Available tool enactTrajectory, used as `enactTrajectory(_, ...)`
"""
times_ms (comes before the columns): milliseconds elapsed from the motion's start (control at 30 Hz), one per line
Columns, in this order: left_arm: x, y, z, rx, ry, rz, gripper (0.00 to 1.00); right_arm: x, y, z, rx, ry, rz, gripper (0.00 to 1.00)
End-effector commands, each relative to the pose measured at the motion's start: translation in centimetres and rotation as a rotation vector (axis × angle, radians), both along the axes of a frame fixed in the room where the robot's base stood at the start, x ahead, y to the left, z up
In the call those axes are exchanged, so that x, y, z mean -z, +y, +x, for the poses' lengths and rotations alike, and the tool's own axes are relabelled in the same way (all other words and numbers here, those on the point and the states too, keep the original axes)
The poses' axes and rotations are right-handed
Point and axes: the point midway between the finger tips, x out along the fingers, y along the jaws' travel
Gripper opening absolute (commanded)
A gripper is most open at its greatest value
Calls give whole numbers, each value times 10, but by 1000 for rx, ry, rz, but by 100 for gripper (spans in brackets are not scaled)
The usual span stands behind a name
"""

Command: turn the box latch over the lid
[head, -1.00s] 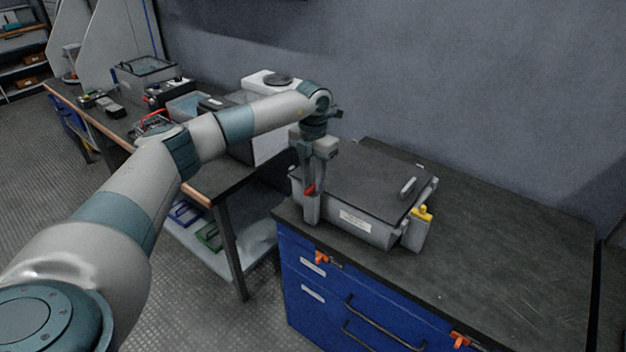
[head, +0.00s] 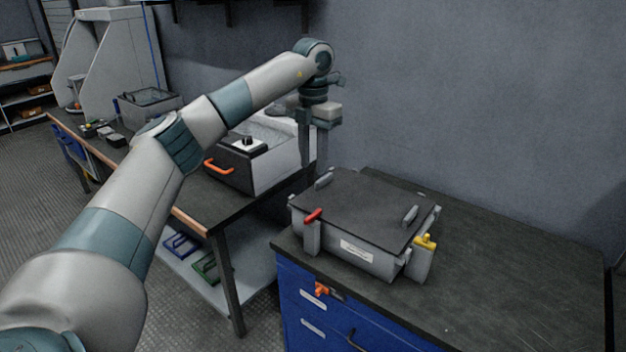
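A grey box (head: 375,262) with a dark flat lid (head: 355,205) stands on the blue cabinet. The lid lies on the box and has two grey handles. A latch with a red lever (head: 313,215) sits on a grey post at the front left corner. Its lever slants towards the lid; I cannot tell how far it lies over it. A yellow latch (head: 426,242) sits at the front right corner. My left gripper (head: 313,165) is above and behind the red latch, apart from it, fingers down, apparently open and empty. My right gripper is out of view.
The dark cabinet top (head: 500,270) is clear to the right of the box. A workbench to the left carries a white case with an orange handle (head: 219,167) and other equipment. A grey wall stands behind.

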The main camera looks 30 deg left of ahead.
Motion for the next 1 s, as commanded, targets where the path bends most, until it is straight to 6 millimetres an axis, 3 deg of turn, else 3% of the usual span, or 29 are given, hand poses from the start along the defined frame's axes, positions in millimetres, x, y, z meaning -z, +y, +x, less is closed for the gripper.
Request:
enactTrajectory(300,-22,0,0,0,1,-1,29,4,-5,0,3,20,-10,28)
enactTrajectory(867,-22,-1,0,2,-1,-2,29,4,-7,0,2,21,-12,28)
enactTrajectory(1000,-13,-14,4,26,-12,-30,29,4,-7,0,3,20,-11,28)
